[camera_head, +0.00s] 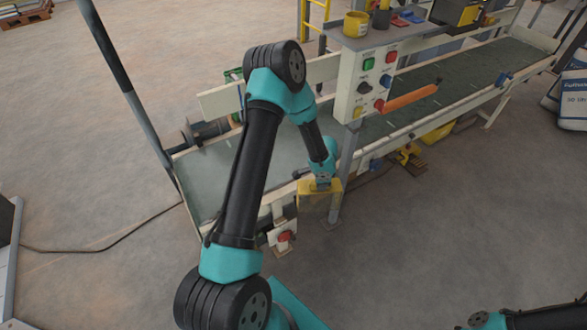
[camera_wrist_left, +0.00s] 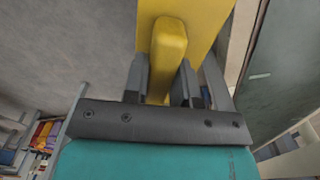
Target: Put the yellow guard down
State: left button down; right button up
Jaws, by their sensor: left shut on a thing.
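The yellow guard (camera_head: 318,203) hangs at the near side of the conveyor, beside the leg of the control panel. My left gripper (camera_head: 322,184) is shut on its top in the head view. In the left wrist view the guard (camera_wrist_left: 205,18) shows a raised yellow handle (camera_wrist_left: 168,45), and the fingers of my left gripper (camera_wrist_left: 166,88) stand on both sides of it. I cannot tell whether the guard touches the conveyor frame. Part of my right arm may show at the bottom right of the head view, but its gripper does not show.
The conveyor (camera_head: 205,180) runs from lower left to upper right. A control panel (camera_head: 372,83) with buttons and an orange handle (camera_head: 410,97) stands over it. A red knob (camera_head: 284,237) sits on the near side. A cable (camera_head: 110,240) lies on the floor. The floor in front is mostly clear.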

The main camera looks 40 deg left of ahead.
pick_arm(q)
jog(key=s+d+f+m, duration=0.2)
jog(key=s+d+m, duration=0.1)
jog(key=d, duration=1)
jog(key=s+d+f+m, duration=0.3)
jog(key=d, duration=0.9)
jog(key=s+d+f+m, duration=0.3)
jog(key=d, duration=1)
jog(key=shift+d+m, duration=0.3)
jog(key=shift+m, duration=0.1)
jog(key=shift+s+a+f, duration=0.1)
jog(key=shift+a, duration=0.05)
